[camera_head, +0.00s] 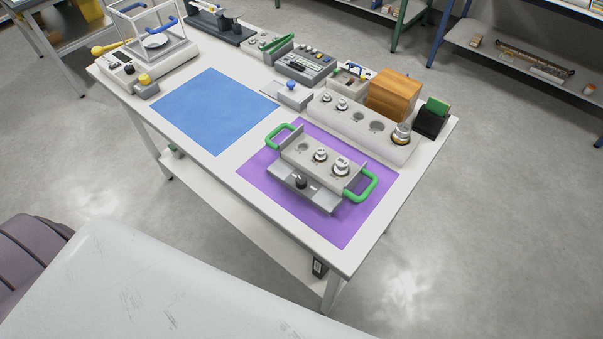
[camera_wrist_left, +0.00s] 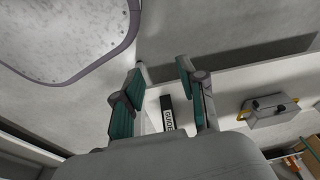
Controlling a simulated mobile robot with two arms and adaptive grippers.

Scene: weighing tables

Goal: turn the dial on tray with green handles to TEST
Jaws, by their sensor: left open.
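The tray with green handles (camera_head: 290,152) sits on a purple mat (camera_head: 345,236) at the near right end of the white table in the head view. It holds metal weights with knobs in its top, and one socket looks empty. The dial (camera_head: 301,181) is a black knob on the tray's grey front panel. Its markings are too small to read, so I cannot tell its setting. My left gripper (camera_wrist_left: 162,66) shows only in the left wrist view, its two fingers apart with nothing between them, away from the tray. My right gripper is not in view.
A blue mat (camera_head: 214,110) lies bare left of the purple one. A weight block (camera_head: 365,128), wooden box (camera_head: 394,93) and balance (camera_head: 150,50) stand along the back. The left wrist view shows a grey box with yellow handles (camera_wrist_left: 270,111) and a black label (camera_wrist_left: 167,113).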

